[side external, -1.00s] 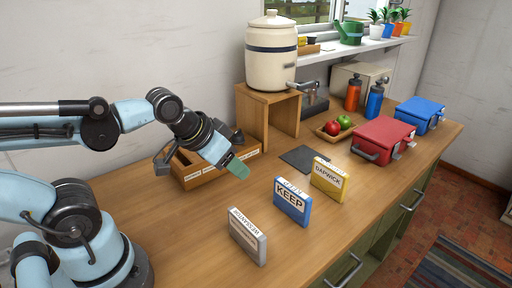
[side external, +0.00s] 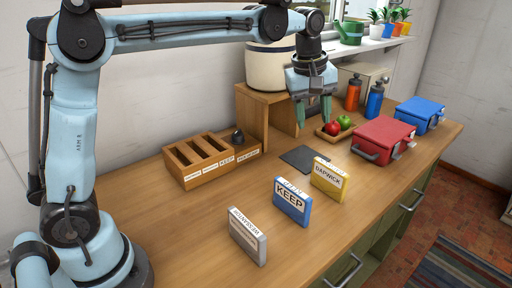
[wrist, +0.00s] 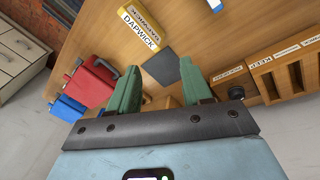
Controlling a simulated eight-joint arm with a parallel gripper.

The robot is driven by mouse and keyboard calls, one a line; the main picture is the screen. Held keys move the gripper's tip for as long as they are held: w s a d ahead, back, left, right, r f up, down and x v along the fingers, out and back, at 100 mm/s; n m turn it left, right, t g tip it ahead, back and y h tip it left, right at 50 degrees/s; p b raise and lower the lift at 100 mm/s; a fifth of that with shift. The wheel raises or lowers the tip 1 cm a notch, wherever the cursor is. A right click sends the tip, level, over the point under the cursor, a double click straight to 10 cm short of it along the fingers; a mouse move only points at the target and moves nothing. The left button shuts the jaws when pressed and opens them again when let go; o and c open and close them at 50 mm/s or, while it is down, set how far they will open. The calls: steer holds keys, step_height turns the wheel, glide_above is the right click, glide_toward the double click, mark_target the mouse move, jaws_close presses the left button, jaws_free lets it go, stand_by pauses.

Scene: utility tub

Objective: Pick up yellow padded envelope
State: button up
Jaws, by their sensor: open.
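The yellow padded envelope (side external: 328,181), labelled DAPWICK, stands upright on the wooden counter, right of the blue KEEP packet (side external: 291,203). It also shows at the top of the wrist view (wrist: 131,28). My gripper (side external: 312,112) is open and empty, pointing down, raised above the back of the counter near the fruit tray. It is apart from the yellow envelope. In the wrist view its two green fingers (wrist: 159,72) are spread, with the envelope beyond them.
A grey packet (side external: 248,236) stands at the front left. A flat dark mat (side external: 300,158) lies behind the yellow envelope. A wooden slotted organizer (side external: 197,183) is at left, a red box (side external: 383,141) and blue box (side external: 420,115) at right. A wooden stand holds the cream crock (side external: 268,72).

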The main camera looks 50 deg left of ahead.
mark_target(331, 166)
steer(key=w+d+f+n, duration=0.1)
steer(key=w+f+n, duration=0.1)
steer(key=w+d+f+n+g, duration=0.1)
steer(key=w+n, duration=0.1)
steer(key=w+d+f+n+g, duration=0.1)
steer(key=w+f+n, duration=0.1)
steer(key=shift+w+d+f, duration=0.15)
steer(key=shift+w+f, duration=0.05)
steer(key=shift+f, duration=0.1)
step_height(331, 166, down, 7)
steer(key=shift+r, duration=0.2)
steer(key=shift+s+f, duration=0.2)
steer(key=shift+f, duration=2.6)
jaws_close()
